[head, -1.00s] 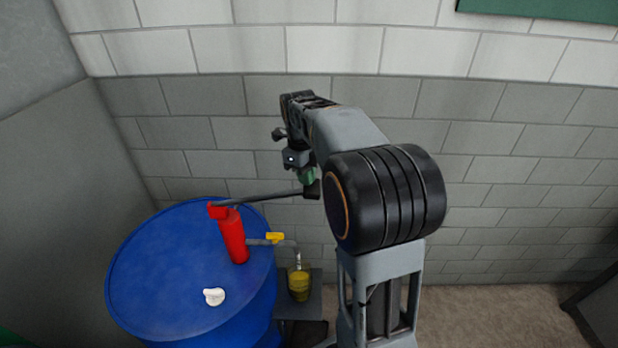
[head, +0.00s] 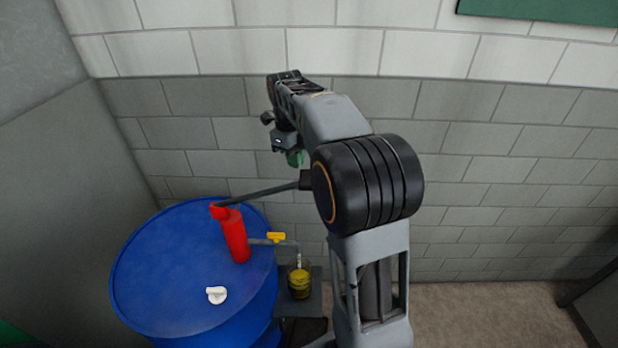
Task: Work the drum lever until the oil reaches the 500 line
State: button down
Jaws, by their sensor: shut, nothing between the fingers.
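A red hand pump (head: 234,236) stands on the blue drum (head: 165,290). Its grey drum lever (head: 262,192) slopes up to the right to a dark grip (head: 305,180), partly hidden by my arm. A spout with a yellow valve (head: 276,237) leads to a clear jug (head: 299,270). Yellow oil (head: 299,286) stands in the jug; its marks are too small to read. My gripper (head: 295,160) shows only a green part, just above the lever near the grip. It is shut and empty; whether it touches the lever I cannot tell.
The jug stands on a small dark stand (head: 312,300) beside the drum. A white cap (head: 216,294) lies on the drum top. A block wall (head: 480,190) is close behind, and a grey panel (head: 60,200) bounds the left. Carpet (head: 480,315) is open at the lower right.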

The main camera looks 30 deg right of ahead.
notch_tip(320, 180, up, 10)
jog(key=shift+w+a+r, duration=0.15)
jog(key=shift+w+a, duration=0.1)
jog(key=shift+w, duration=0.2)
dwell(1.4)
jog(key=f+n, duration=0.3)
jog(key=n, duration=0.3)
jog(key=s+a+f+n+t, duration=0.1)
jog(key=f+n, duration=0.2)
jog(key=n, duration=0.3)
jog(key=s+f+n+t, duration=0.1)
jog(key=f+n, duration=0.2)
jog(key=n, duration=0.4)
jog(key=shift+s+a+f+b, duration=0.1)
jog(key=shift+a+f+b, duration=0.05)
jog(key=shift+a+b, duration=0.2)
jog(key=s+a+f+n+t+b, duration=0.1)
jog(key=s+a+f+n+t, duration=0.1)
jog(key=s, duration=0.6)
jog(key=s+a+f+n+t+b, duration=0.1)
jog(key=s+a+f+n+b, duration=0.1)
jog(key=s+a+f+n, duration=0.2)
jog(key=shift+s+f+n+t+y, duration=0.35)
jog(key=shift+s+f+n, duration=1.25)
jog(key=shift+s+n, duration=1.15)
